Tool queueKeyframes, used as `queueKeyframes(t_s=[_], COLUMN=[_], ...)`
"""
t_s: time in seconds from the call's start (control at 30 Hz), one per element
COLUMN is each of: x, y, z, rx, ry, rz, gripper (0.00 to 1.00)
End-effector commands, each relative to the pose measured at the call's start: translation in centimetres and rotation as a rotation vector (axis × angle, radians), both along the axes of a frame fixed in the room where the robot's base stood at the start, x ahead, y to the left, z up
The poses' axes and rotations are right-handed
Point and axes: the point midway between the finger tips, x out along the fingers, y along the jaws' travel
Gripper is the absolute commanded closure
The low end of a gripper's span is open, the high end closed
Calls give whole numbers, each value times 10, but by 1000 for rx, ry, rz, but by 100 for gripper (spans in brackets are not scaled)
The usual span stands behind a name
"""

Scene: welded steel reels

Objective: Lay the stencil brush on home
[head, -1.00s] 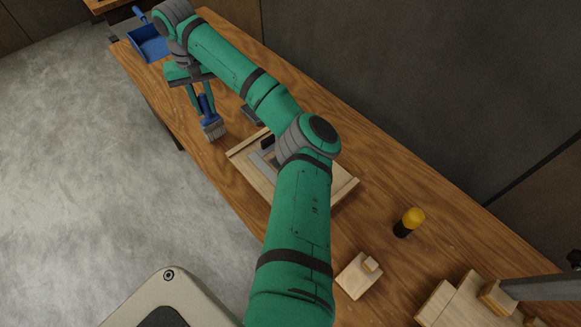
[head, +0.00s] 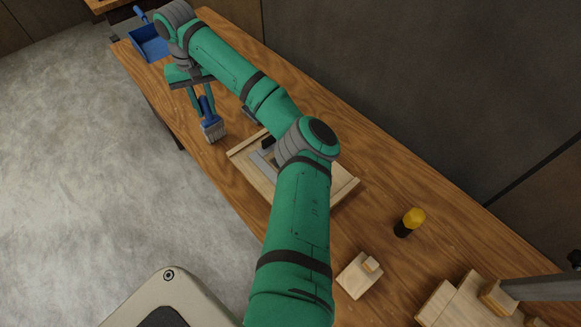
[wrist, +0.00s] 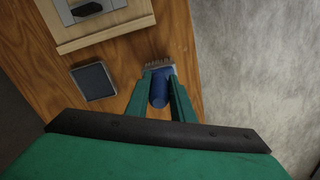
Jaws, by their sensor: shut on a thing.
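The stencil brush has a blue handle and pale grey bristles (head: 213,132). It also shows in the wrist view (wrist: 158,88), with its bristles pointing away from my palm. My gripper (head: 202,99) is shut on its handle, one green finger on each side. The brush is over the table's front edge side; I cannot tell whether its bristles touch the wood. A dark grey square pad with a lighter rim (wrist: 93,82) lies left of the brush in the wrist view. In the head view my arm partly hides this pad (head: 250,112). Nothing is marked as home.
A blue dustpan (head: 150,43) is at the far left. A yellow-topped black object (head: 410,222) and wooden blocks (head: 358,276) stand to the right. Bare wood surrounds the pad.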

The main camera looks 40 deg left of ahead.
Motion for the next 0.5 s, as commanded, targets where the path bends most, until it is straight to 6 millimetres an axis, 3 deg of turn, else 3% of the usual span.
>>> queueKeyframes(t_s=[0.5], x=[0], y=[0], z=[-4], rx=[0], ry=[0], rz=[0], gripper=[100])
